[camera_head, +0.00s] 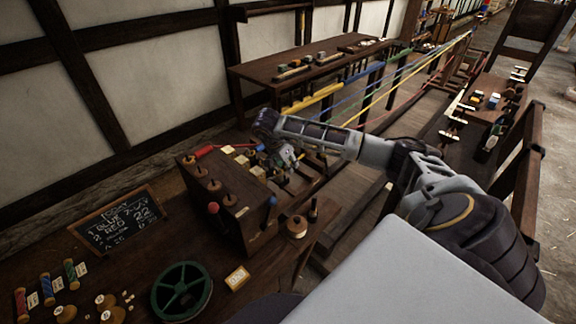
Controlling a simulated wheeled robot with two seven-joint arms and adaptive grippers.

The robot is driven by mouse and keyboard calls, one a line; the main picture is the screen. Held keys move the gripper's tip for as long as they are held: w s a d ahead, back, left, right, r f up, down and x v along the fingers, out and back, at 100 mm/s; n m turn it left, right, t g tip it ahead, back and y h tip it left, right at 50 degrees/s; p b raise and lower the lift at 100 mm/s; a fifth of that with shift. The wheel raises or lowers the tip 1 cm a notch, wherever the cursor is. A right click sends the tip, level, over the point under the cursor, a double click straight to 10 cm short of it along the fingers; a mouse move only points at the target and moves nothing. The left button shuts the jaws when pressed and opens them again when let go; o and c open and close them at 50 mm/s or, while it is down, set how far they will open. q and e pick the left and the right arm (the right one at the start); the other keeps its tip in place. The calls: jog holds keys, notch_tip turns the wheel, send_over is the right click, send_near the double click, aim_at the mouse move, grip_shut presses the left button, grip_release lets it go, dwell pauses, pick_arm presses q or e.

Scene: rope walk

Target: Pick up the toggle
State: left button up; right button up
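I cannot single out the toggle with certainty; small wooden pegs and pieces crowd the bench around my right gripper. My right gripper (284,156) hangs over the far side of the dark wooden box (262,226), among pale blocks (241,159) and short posts. Its arm comes in from the right. Its fingers are small and dark here, so I cannot tell whether they are open or hold anything. The box carries round wooden knobs (214,186), a red ball (213,208) and a blue peg (272,201). My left gripper is out of view.
On the near bench are a chalkboard (118,219), a green wheel (181,291), a yellow card (237,278), a wooden spool (297,227) and colored bobbins (46,289). Colored ropes (400,80) stretch away behind the gripper. A second table (310,62) stands behind; another bench (480,110) is at right.

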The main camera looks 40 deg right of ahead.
jog(key=c, duration=0.5)
jog(key=shift+r, duration=0.15)
jog(key=shift+r+b, duration=0.7)
jog(key=shift+r, duration=4.15)
jog(key=shift+r, duration=0.1)
